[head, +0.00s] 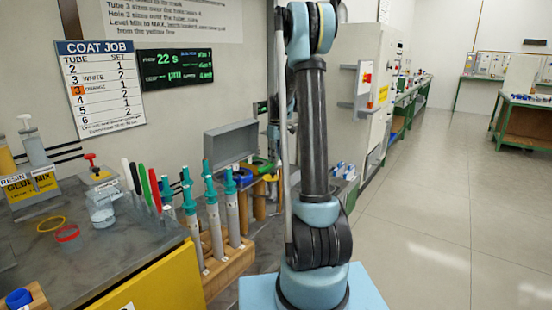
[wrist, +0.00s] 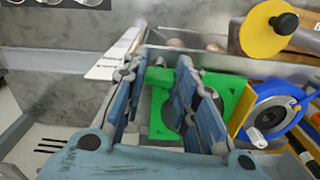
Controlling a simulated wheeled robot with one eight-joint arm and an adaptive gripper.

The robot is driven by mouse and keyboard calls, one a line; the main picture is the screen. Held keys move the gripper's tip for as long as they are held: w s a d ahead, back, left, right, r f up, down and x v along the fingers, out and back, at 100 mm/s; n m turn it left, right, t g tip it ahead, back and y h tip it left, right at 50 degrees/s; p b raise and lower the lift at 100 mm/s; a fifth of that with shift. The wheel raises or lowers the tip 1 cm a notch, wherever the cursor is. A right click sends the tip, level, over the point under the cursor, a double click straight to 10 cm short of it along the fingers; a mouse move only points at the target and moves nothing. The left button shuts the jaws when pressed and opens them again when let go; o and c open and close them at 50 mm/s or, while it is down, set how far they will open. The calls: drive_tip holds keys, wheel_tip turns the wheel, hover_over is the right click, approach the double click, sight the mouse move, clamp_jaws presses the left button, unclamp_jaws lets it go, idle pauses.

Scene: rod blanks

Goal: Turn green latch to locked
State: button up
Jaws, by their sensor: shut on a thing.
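The green latch (wrist: 160,76) is in the middle of the wrist view, a bright green part with a wider green plate (wrist: 218,92) running to the right behind my finger. My gripper (wrist: 157,66) has its two blue-grey fingers on either side of the latch's green part and is shut on it. The fingers hide part of the latch, so I cannot tell which position it is in. In the head view a small green part (head: 258,166) shows by the grey open-lidded box (head: 230,143); my arm hides the gripper there.
In the wrist view a yellow disc with a black knob (wrist: 262,36) and a blue round part (wrist: 270,114) sit close on the right. In the head view, teal-topped tubes (head: 213,215) stand in a wooden rack (head: 232,268) left of my arm. Open floor lies right.

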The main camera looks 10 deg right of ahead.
drive_tip(key=shift+m, duration=0.3)
drive_tip(key=m, duration=0.7)
drive_tip(key=shift+a+m, duration=0.1)
drive_tip(key=shift+m, duration=0.2)
idle(0.4)
drive_tip(key=o, duration=1)
drive_tip(key=shift+o, duration=0.2)
drive_tip(key=shift+r, duration=0.1)
wheel_tip(320, 180, up, 12)
